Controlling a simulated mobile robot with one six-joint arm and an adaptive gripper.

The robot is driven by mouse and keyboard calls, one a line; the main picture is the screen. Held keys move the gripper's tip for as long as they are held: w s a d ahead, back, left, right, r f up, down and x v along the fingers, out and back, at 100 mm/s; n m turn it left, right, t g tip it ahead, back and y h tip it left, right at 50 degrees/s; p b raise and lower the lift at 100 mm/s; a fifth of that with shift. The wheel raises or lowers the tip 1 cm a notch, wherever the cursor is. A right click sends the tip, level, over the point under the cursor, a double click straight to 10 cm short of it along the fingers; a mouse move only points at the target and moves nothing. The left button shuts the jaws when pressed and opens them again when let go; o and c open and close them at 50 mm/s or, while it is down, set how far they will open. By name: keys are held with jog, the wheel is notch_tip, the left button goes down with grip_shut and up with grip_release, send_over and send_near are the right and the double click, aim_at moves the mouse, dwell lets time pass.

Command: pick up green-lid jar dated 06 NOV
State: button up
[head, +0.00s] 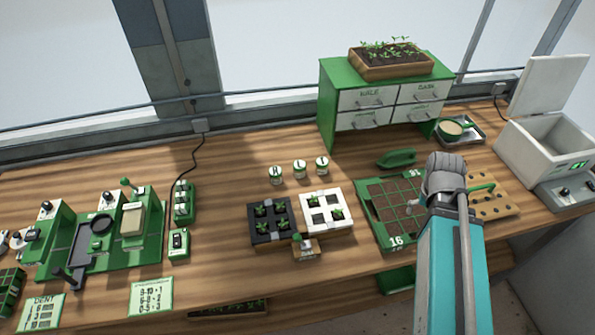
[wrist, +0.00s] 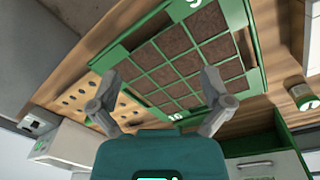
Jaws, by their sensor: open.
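Three small jars stand in a row on the bench in the head view: a left jar (head: 276,175), a middle jar (head: 300,169) and a right jar (head: 322,165). No date is readable, so I cannot tell which is 06 NOV. One jar (wrist: 302,97) shows at the right edge of the wrist view. My gripper (wrist: 160,76) is open and empty above the soil tray. In the head view my arm mostly hides it, to the right of the jars.
The green-framed soil tray (head: 366,192) lies below my gripper. A black seedling tray (head: 252,236) and a white one (head: 347,222) stand in front of the jars. The green drawer cabinet (head: 327,95) is behind them. A green scoop-like tool (head: 397,158) lies between jars and arm.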

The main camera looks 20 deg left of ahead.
jog(key=w+a+f+h+b, duration=0.1)
jog(key=w+a, duration=0.1)
jog(key=a, duration=0.1)
jog(key=w+a+f+m+t+h+b, duration=0.1)
jog(key=a, duration=0.3)
jog(key=w+a+f+h+b, duration=0.1)
jog(key=w+a+b, duration=0.1)
jog(key=a, duration=0.1)
jog(key=shift+w+a+f+m+t, duration=0.2)
jog(key=shift+w+f+m+t, duration=0.1)
jog(key=shift+t, duration=0.1)
jog(key=w+a+f+m+t+h+b, duration=0.1)
jog(key=w+a+t+h+b, duration=0.2)
jog(key=a, duration=0.8)
jog(key=m+t+y+b, duration=0.2)
jog(key=t+b, duration=0.4)
jog(key=b, duration=0.1)
send_near(298, 165)
jog(key=v, duration=0.3)
jog(key=shift+s+a, duration=0.1)
jog(key=shift+a, duration=0.1)
jog(key=shift+f, duration=0.15)
jog(key=b+x, duration=0.3)
jog(key=x, duration=0.4)
jog(key=shift+d, duration=0.1)
jog(key=shift+b+x, duration=0.3)
jog(key=shift+x, duration=0.45)
